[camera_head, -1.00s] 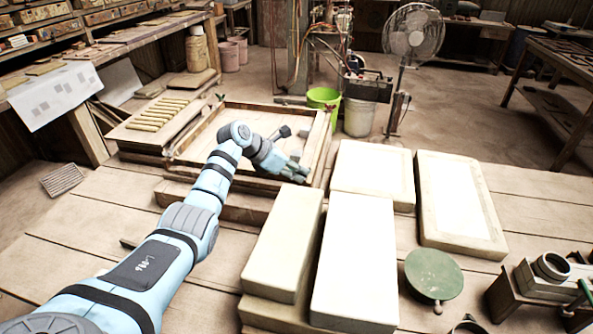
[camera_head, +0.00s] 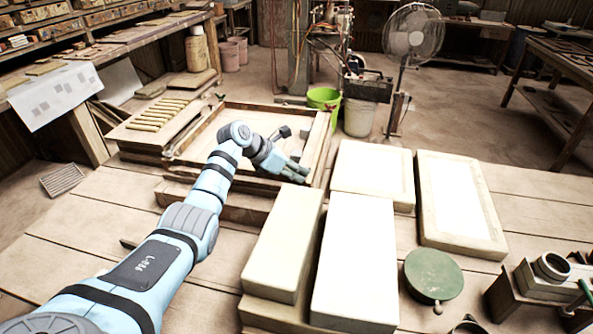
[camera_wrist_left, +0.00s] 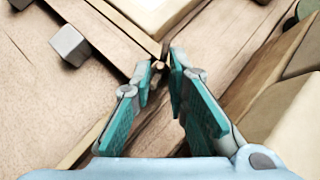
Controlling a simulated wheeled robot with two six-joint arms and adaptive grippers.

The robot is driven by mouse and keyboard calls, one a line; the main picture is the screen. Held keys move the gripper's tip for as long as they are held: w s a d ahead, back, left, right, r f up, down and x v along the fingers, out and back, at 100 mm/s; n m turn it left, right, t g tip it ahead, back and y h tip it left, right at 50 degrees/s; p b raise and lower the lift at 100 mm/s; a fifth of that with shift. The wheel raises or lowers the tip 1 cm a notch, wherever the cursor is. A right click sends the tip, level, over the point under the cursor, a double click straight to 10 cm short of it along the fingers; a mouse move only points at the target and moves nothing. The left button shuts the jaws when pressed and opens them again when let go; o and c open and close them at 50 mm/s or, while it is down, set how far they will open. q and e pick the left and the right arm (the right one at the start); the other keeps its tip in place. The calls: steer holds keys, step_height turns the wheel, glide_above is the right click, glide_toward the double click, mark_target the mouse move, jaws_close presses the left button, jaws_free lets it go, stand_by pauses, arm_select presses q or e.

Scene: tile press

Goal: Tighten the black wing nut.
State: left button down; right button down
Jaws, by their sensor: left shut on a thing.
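My left gripper (camera_head: 299,174) is at the near right corner of the wooden frame (camera_head: 180,147). In the left wrist view its two teal-padded fingers (camera_wrist_left: 165,66) close in at the frame's corner, with their tips close together. A small dark piece (camera_head: 220,96) stands at the frame's far left corner, too small to identify. My right gripper is not in view.
Pale slabs (camera_head: 278,240) lie close to the right of my left gripper. A grey block (camera_wrist_left: 70,45) sits inside the frame. A green round turntable (camera_head: 433,274) stands at the right. Bare planks (camera_head: 80,215) lie left of my arm.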

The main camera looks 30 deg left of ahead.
arm_select(q)
steer(key=c, duration=1.6)
jaws_free()
steer(key=shift+o, duration=0.2)
steer(key=v, duration=1.2)
steer(key=shift+f, duration=0.1)
